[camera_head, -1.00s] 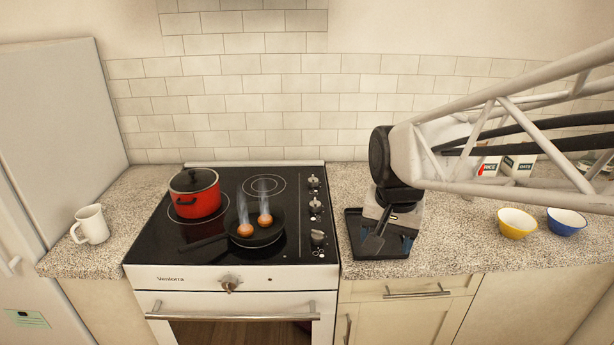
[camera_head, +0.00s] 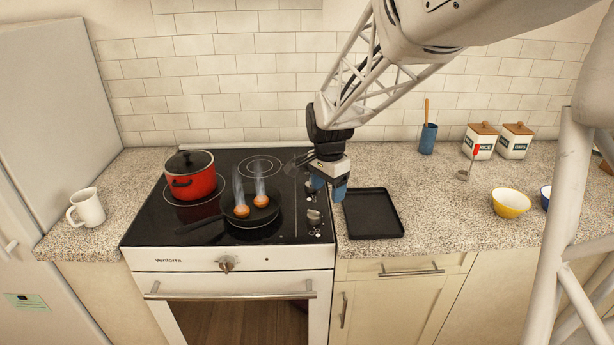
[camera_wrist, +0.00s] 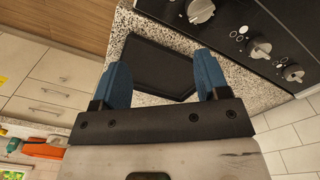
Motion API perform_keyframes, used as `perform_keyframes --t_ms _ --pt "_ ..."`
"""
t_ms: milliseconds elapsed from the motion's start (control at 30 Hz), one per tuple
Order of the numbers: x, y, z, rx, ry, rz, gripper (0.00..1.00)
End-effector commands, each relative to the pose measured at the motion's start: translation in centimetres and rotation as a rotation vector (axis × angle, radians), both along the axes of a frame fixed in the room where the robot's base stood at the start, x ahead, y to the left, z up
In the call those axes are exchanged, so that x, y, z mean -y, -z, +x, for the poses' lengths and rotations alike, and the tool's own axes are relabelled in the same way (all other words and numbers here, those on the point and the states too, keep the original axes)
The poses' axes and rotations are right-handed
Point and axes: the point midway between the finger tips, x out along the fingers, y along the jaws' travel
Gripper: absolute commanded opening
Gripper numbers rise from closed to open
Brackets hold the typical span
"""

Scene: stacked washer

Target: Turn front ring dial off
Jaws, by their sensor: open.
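The front ring dial (camera_head: 314,216), a silver knob, is the nearest one in the row along the cooktop's right edge. In the wrist view the front dial (camera_wrist: 199,11) is partly cut off at the top edge. Its setting is too small to read. My gripper (camera_head: 329,188) has blue fingers and is open and empty, above the cooktop's right edge, behind and right of the front dial. In the wrist view my gripper (camera_wrist: 163,62) spreads its fingers over the tray area, apart from the dial. The arm partly hides the rear dials in the head view.
A black pan (camera_head: 252,215) with two eggs and rising steam sits on the front burner. A red pot (camera_head: 192,182) stands behind left. An empty black tray (camera_head: 373,213) lies right of the cooktop. An oven knob (camera_head: 227,264) is on the front panel. Bowls and canisters stand farther right.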

Motion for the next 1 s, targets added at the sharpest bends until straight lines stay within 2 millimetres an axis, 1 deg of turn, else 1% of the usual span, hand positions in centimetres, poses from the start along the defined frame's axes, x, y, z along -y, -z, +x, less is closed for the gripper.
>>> perform_keyframes --t_ms 33,200,300,400,533,867,1000 --pt "-0.6 0.9 1.0 -0.009 0.023 -0.002 0.68" --pt "-2.0 3.0 3.7 -0.028 0.105 -0.010 0.68" --pt "-2.6 3.9 4.7 -0.035 0.141 -0.013 0.68" --pt "-3.0 4.4 5.3 -0.039 0.163 -0.016 0.68" --pt "-3.2 4.8 5.7 -0.041 0.174 -0.016 0.68" --pt "-3.2 4.8 5.6 -0.041 0.174 -0.016 0.68" --pt "-3.2 5.1 5.6 -0.042 0.174 -0.017 0.68"
